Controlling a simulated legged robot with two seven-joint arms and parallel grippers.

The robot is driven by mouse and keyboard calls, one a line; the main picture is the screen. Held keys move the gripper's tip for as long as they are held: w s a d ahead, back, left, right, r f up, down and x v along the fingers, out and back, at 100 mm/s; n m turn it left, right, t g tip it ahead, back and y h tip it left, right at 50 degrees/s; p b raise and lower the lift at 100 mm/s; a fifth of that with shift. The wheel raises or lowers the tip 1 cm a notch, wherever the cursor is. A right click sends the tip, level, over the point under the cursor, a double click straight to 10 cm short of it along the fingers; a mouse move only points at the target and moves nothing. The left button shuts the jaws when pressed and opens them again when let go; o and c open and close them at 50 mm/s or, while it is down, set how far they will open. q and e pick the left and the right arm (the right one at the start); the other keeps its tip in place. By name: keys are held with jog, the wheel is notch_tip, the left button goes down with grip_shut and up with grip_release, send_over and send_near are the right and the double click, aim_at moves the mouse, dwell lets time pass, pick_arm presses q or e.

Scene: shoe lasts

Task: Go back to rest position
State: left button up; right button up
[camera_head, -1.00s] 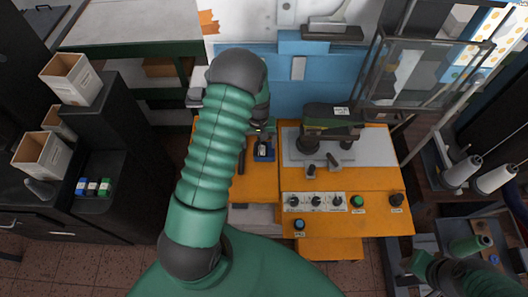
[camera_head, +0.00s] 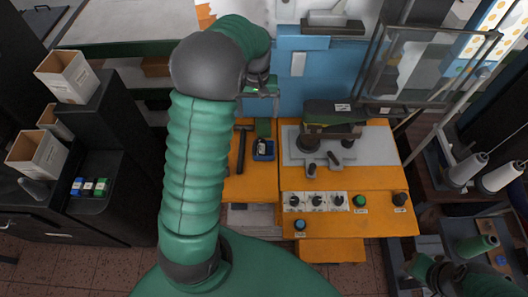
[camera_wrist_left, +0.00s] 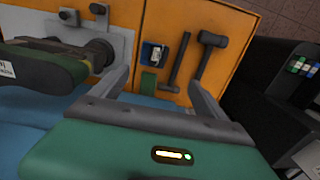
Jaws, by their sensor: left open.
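My left gripper (camera_head: 262,90) is raised over the back of the orange workbench (camera_head: 330,248), in front of the blue panel. In the left wrist view its two fingers (camera_wrist_left: 160,75) are spread wide with nothing between them. Past the fingers lie a small blue tray (camera_wrist_left: 152,54) with a light item in it, a dark hammer (camera_wrist_left: 205,55) and a dark bar beside it. The blue tray also shows in the head view (camera_head: 263,150), below the gripper. My right arm shows only in part at the lower right corner; its fingertips are not seen.
A machine (camera_head: 333,118) stands on a grey plate at the bench's right side. Knobs and buttons (camera_head: 316,201) line the front. A dark shelf with white boxes (camera_head: 68,76) is at left. Thread spools (camera_head: 465,170) and a glass-panelled frame are at right.

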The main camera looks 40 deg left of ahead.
dwell(0.4)
pick_arm(q)
jog(key=s+d+f+m+t+b, duration=0.1)
jog(key=s+d+f+m+b, duration=0.2)
jog(key=d, duration=0.6)
jog(key=s+d+f+m+t+b, duration=0.1)
jog(key=s+d+f+m+b, duration=0.2)
jog(key=s+d+f+m, duration=0.2)
jog(key=s+d, duration=0.3)
jog(key=d, duration=0.2)
jog(key=shift+s+f+t, duration=0.25)
jog(key=shift+s+t, duration=0.05)
jog(key=shift+s+d, duration=0.1)
jog(key=shift+d, duration=0.1)
jog(key=shift+d+r, duration=0.1)
jog(key=shift+d, duration=0.2)
jog(key=shift+a, duration=0.25)
jog(key=shift+d, duration=0.1)
